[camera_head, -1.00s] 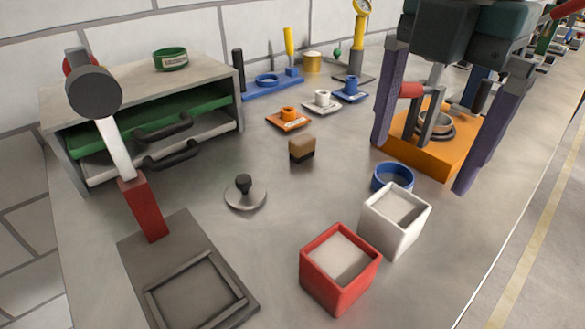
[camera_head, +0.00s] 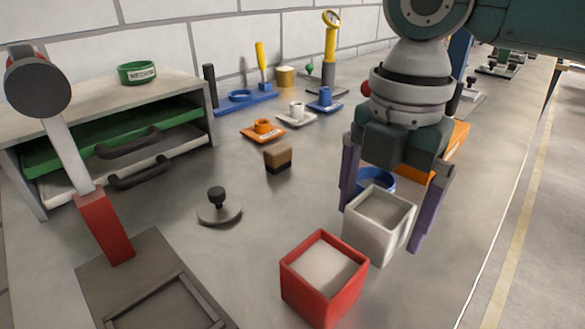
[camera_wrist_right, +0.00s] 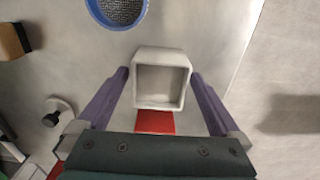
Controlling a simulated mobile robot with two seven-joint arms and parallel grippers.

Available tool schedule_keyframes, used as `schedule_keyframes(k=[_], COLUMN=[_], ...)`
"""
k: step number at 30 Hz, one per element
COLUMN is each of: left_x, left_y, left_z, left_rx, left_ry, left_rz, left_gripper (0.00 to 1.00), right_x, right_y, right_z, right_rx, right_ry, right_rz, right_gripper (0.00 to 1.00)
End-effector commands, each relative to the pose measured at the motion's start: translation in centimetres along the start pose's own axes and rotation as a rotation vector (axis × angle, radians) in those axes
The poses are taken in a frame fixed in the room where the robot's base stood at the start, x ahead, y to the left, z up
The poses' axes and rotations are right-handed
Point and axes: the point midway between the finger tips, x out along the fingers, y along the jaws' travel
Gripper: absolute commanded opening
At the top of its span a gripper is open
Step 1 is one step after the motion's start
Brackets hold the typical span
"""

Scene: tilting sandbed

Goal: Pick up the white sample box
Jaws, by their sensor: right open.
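The white sample box (camera_head: 372,240) is an open-topped cube with grey filling, upright on the bench. It also shows in the right wrist view (camera_wrist_right: 160,54), between the fingertips. My right gripper (camera_head: 382,230) is open and points down. Its purple fingers stand on either side of the white box, and the wrist view shows a small gap on each side. The left finger is partly behind the box in the head view. I cannot tell whether either finger touches it. My left gripper is not in view.
A red box (camera_head: 325,280) stands close to the white box, at its front left. A lidded grey knob disc (camera_head: 219,208) and a brown block (camera_head: 278,158) are left. The bench edge (camera_head: 480,290) is to the right.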

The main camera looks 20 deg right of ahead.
Motion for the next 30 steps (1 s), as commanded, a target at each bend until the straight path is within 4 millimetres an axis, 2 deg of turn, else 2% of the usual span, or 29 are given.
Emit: schedule_keyframes(k=[5,30], left_x=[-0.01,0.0], left_y=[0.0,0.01], left_z=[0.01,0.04], left_rx=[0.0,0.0], left_ry=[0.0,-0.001], left_rz=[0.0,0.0], left_gripper=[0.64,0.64], right_x=[-0.01,-0.05], right_y=[0.01,0.0], right_z=[-0.02,-0.03], right_rx=[0.0,0.0], right_ry=[0.0,0.001], right_rz=[0.0,0.0], right_gripper=[1.0,0.06])
